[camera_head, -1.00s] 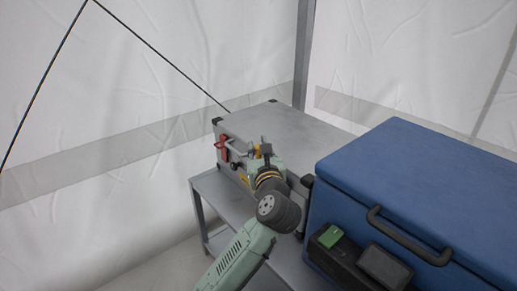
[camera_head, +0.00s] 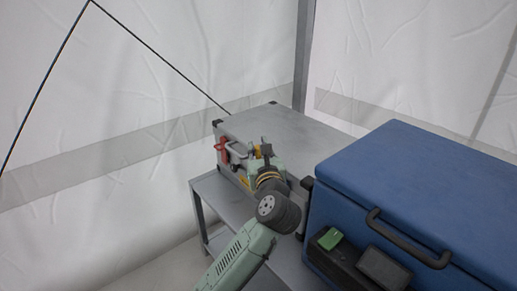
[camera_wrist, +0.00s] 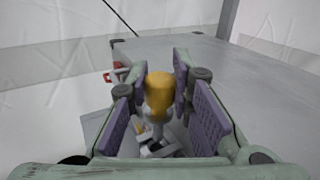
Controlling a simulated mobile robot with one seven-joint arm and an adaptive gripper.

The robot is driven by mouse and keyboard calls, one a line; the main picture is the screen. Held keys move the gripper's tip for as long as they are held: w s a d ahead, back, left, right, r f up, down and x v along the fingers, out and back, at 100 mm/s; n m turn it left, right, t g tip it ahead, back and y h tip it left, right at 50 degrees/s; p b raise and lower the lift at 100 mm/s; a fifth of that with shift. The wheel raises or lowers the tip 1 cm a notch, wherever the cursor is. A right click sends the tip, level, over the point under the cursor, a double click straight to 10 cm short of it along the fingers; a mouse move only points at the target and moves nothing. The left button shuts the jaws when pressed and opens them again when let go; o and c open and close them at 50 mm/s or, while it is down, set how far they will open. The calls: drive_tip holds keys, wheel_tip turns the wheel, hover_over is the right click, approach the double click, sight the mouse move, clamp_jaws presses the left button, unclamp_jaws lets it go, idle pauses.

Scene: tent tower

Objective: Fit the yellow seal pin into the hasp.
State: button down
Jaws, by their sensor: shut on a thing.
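The yellow seal pin (camera_wrist: 159,90) has a rounded yellow head and a pale grey lower part. It stands roughly upright between the purple pads of my gripper (camera_wrist: 160,95), which is shut on it. In the head view, my gripper (camera_head: 256,152) is at the front of the grey case, and a bit of yellow shows between its fingers. A metal fitting that looks like the hasp (camera_wrist: 155,149) is just below the pin in the wrist view. I cannot tell whether the pin's tip is inside it; the tip is hidden.
The grey case (camera_head: 290,128) stands on a grey metal table (camera_head: 222,197). A red part (camera_head: 223,150) is on the case front, left of my gripper. A blue cooler (camera_head: 420,165) stands close on the right, with a dark box (camera_head: 338,258) before it. White tent walls are behind.

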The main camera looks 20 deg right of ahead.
drive_tip(key=shift+f+b, duration=0.95)
drive_tip(key=shift+f, duration=0.1)
idle(0.4)
drive_tip(key=c, duration=1.8)
unclamp_jaws()
drive_tip(key=o, duration=0.4)
drive_tip(key=shift+o, duration=0.2)
drive_tip(key=shift+d, duration=0.1)
drive_tip(key=shift+s, duration=0.1)
drive_tip(key=s+a, duration=0.1)
drive_tip(key=s, duration=0.6)
drive_tip(key=shift+s+a, duration=0.15)
drive_tip(key=shift+a, duration=0.1)
drive_tip(key=shift+r, duration=0.15)
